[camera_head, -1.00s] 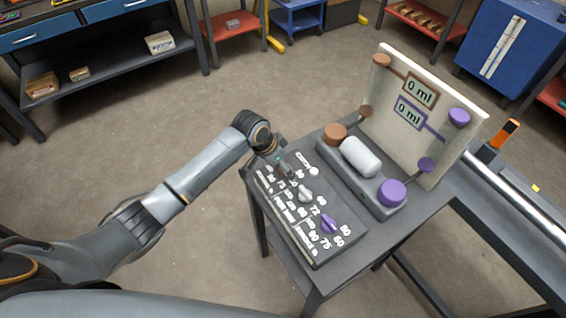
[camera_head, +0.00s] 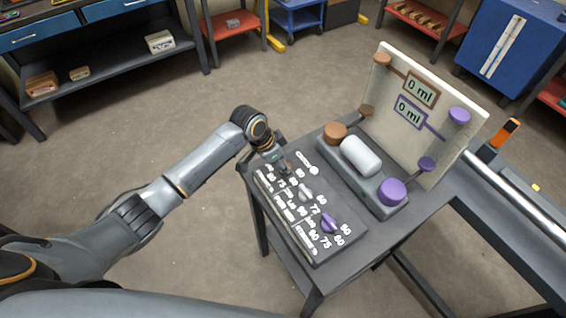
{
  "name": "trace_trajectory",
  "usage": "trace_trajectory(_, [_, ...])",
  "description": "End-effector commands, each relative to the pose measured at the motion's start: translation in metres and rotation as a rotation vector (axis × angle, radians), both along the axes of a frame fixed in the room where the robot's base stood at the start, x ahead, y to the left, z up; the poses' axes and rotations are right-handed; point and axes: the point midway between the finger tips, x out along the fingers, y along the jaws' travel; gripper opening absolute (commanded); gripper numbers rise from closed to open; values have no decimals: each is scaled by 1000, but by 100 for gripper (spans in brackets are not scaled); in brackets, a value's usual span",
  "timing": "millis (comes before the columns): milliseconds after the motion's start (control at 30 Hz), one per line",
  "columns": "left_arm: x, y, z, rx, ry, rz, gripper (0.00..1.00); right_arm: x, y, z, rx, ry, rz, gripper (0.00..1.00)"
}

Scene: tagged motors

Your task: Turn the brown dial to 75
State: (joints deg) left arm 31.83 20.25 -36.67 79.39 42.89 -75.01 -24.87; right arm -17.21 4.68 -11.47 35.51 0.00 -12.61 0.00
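A dark control panel (camera_head: 325,247) lies on the small table, with white number markings around its dials. A purple dial (camera_head: 329,223) and a white-grey dial (camera_head: 305,192) show on it. The brown dial is not visible; my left gripper (camera_head: 285,168) covers the far-left dial spot at the panel's upper end. The gripper points down there, close to or touching the panel. Its fingers are too small and hidden to tell whether they are open or shut. My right gripper is not in view.
Behind the panel stands a device with brown cap (camera_head: 335,133), white cylinder (camera_head: 361,156) and purple cap (camera_head: 392,192). An upright board (camera_head: 440,150) carries two displays, both reading 0 ml. Open floor lies left of the table (camera_head: 372,250).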

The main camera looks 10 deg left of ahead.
Motion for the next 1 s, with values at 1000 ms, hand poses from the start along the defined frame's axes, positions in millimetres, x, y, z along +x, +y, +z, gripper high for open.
trace_trajectory(1000, [4,1,0,-1,0,-626,19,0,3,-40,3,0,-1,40])
